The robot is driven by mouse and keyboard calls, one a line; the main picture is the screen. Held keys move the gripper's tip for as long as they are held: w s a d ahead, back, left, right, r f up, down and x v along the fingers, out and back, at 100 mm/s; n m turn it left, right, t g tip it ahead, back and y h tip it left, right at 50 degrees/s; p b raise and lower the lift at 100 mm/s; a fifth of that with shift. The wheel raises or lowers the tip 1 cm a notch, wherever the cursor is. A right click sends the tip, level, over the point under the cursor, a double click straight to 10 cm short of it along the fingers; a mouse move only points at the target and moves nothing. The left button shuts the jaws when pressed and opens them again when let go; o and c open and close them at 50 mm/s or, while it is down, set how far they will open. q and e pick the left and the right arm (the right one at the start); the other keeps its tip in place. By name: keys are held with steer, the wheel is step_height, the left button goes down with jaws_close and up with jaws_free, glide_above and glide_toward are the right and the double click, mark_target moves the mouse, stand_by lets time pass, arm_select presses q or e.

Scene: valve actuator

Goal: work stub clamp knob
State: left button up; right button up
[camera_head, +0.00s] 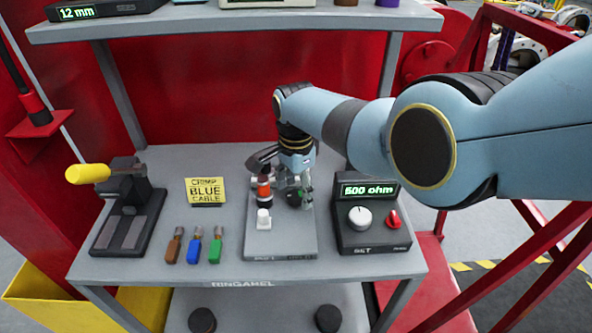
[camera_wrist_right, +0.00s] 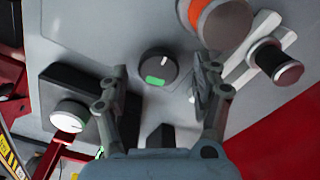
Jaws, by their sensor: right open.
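The knob (camera_wrist_right: 158,66) is a round black dial with a white pointer line and a green mark, on a grey plate (camera_head: 280,238). In the right wrist view it stands between and just beyond my right gripper's fingertips (camera_wrist_right: 162,84). The fingers are spread, with a gap on each side of the knob. In the head view my right gripper (camera_head: 301,184) points down over the plate and partly hides the dark knob (camera_head: 293,199). My left gripper is in neither view.
An orange-and-black post (camera_head: 263,188) and white block (camera_head: 264,219) stand left of the gripper. A resistance box (camera_head: 370,225) with a white dial stands right. Three coloured tools (camera_head: 195,246), a sign (camera_head: 206,190) and a yellow-handled press (camera_head: 130,205) are left. A shelf (camera_head: 235,22) hangs above.

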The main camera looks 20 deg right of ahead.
mark_target(296, 195)
step_height(296, 195, up, 11)
steer(key=shift+r, duration=0.2)
stand_by(0.6)
